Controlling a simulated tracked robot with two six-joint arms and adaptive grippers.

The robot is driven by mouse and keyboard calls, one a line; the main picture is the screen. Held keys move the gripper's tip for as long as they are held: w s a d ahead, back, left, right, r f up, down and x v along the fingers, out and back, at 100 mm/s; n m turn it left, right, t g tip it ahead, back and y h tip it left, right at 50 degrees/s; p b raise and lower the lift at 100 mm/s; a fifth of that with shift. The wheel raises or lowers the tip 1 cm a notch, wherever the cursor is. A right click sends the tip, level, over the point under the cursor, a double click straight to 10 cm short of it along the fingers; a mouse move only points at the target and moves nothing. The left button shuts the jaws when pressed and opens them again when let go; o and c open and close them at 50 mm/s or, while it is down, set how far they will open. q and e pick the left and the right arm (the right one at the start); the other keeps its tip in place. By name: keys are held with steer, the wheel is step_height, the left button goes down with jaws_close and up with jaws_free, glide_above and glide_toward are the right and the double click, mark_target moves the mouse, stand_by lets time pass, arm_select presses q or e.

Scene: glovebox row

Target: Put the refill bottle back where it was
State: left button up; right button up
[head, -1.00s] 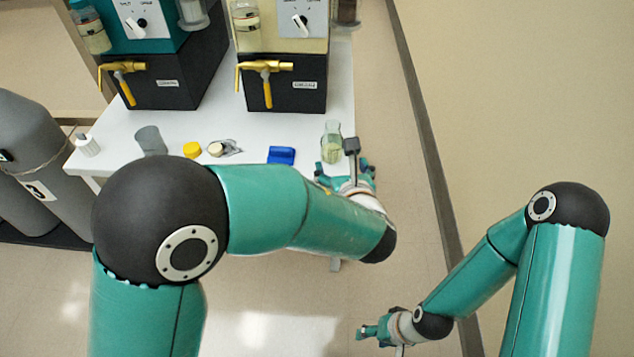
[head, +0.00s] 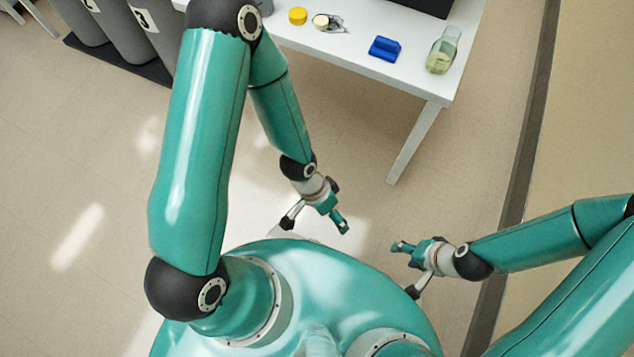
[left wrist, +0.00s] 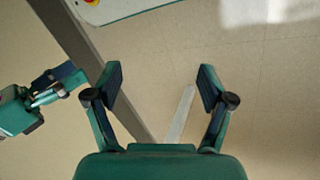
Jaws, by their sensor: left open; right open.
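A clear bottle (head: 441,52) with pale yellow-green liquid, which looks like the refill bottle, stands on the white table (head: 425,82) near its right end. Nothing holds it. My left gripper (head: 338,222) is open and empty, low in front of the table and well away from the bottle. My right gripper (head: 401,247) is open and empty, to the right of the left one. It also shows at the left of the left wrist view (left wrist: 60,88).
A blue block-like holder (head: 384,48) sits left of the bottle. A yellow cap (head: 298,16) and a small cream-topped item (head: 321,21) lie farther left. The floor before the table is clear.

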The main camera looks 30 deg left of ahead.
arm_select(q)
steer(key=a+n, duration=0.1)
steer(key=n, duration=0.1)
steer(key=a+f+n+t, duration=0.1)
steer(key=n, duration=0.1)
steer(key=a+f+n, duration=0.1)
steer(key=n, duration=0.1)
steer(key=shift+a+n+y, duration=0.3)
steer(key=shift+a, duration=0.1)
step_height(320, 180, up, 32)
steer(key=p, duration=3.1)
steer(key=shift+f+p, duration=0.15)
steer(key=shift+p, duration=0.25)
